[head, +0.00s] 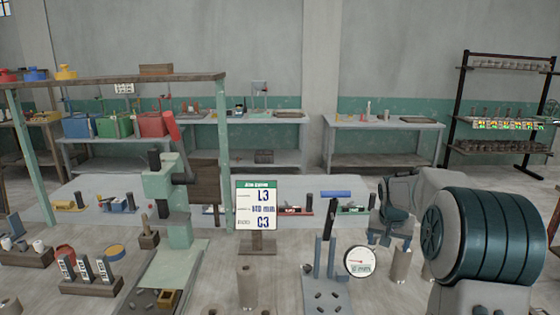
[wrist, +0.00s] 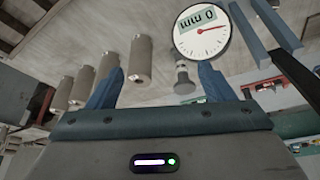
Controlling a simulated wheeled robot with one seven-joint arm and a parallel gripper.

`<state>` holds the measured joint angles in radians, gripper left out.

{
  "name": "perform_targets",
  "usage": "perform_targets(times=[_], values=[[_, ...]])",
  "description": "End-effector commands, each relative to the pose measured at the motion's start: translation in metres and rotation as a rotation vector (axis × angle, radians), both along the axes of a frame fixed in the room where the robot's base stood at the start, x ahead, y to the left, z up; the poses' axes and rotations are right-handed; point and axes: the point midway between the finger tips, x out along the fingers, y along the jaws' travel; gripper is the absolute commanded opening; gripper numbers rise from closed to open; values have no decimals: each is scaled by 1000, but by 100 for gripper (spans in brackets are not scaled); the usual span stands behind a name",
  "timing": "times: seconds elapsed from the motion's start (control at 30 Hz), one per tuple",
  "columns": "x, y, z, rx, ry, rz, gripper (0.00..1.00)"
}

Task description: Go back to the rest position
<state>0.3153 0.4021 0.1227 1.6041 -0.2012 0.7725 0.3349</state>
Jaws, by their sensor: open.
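My gripper (head: 379,240) is right of centre in the head view, its blue fingers pointing down beside the round dial gauge (head: 360,261). In the wrist view my gripper (wrist: 161,70) has its two blue fingers spread apart, with nothing held between them. A tan cylinder (wrist: 141,62) and a grey flared piece (wrist: 184,78) show beyond the gap, apart from the fingers. The dial gauge also shows close by at the top of the wrist view (wrist: 201,42). My arm fills the right foreground of the head view and hides what lies behind it.
A sign board (head: 257,207) stands mid-bench. A green press (head: 172,205) stands left of it. A tan cylinder (head: 246,287) stands in front. A block with labelled pieces (head: 92,287) lies at left. Shelves (head: 385,122) and a rack (head: 505,100) stand behind.

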Motion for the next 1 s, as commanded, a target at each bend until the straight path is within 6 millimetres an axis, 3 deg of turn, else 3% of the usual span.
perform_targets(times=[0.37,0.7,1.0], values=[[-62,43,34,-14,21,89,75],[-183,102,56,-16,53,237,75],[-293,136,41,8,74,368,75]])
